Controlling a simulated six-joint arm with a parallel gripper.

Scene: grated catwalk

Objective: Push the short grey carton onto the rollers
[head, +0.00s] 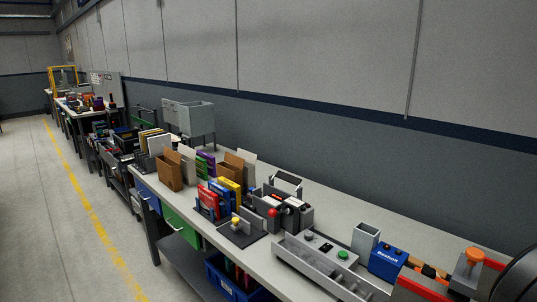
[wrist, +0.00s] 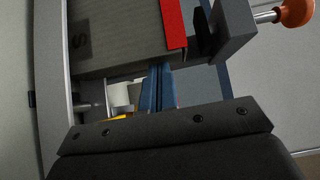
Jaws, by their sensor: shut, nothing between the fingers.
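In the wrist view my gripper (wrist: 159,72) is shut and empty, its two bluish fingers together. Beyond the tips is a grey box-like face (wrist: 115,45) with a dark printed mark, which looks like the carton; whether the fingers touch it I cannot tell. A red strip (wrist: 173,24) runs along its right side. In the head view I cannot surely pick out the carton; a small grey open-topped box (head: 366,238) stands on the bench. I cannot make out the rollers clearly in either view.
An orange knob (wrist: 298,12) on a rod stands at the right of the wrist view; it also shows in the head view (head: 474,256). A blue box (head: 388,262) and a long grey tray (head: 310,262) sit on the crowded bench (head: 330,218). A wall runs behind.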

